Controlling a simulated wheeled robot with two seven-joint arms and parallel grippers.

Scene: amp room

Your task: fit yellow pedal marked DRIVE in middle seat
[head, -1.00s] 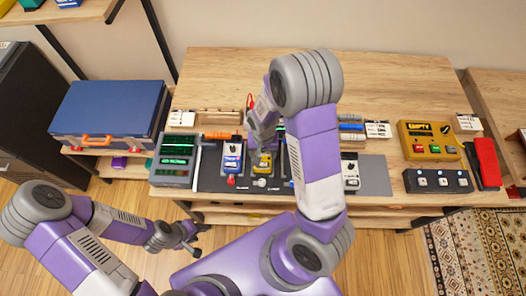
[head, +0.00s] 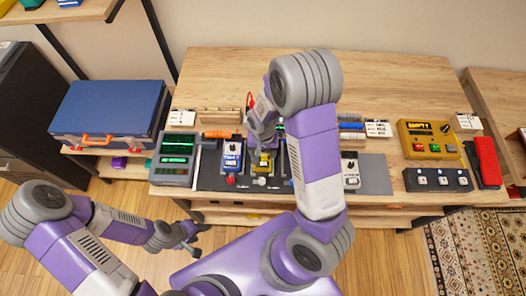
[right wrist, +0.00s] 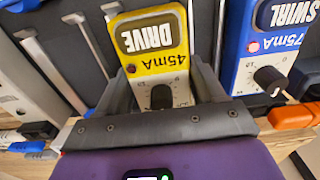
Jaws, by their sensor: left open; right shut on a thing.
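The yellow pedal (head: 262,164) marked DRIVE stands on the dark board (head: 212,178), just right of a blue pedal (head: 231,156). In the right wrist view the yellow pedal (right wrist: 152,42) shows its DRIVE and 45mA labels and a black knob. My right gripper (right wrist: 162,78) is shut on it, one finger on each side; in the head view the gripper (head: 263,146) reaches down from above and covers its far part. I cannot tell whether the pedal sits fully down on the board. My left gripper (head: 193,236) is open and empty, in front of the bench.
The blue pedal, marked SWIRL in the right wrist view (right wrist: 275,45), is close beside. A white pedal (head: 350,172) stands to the right. A green-lit unit (head: 175,158) is at the left. My right arm hides part of the board. The bench's back (head: 220,75) is clear.

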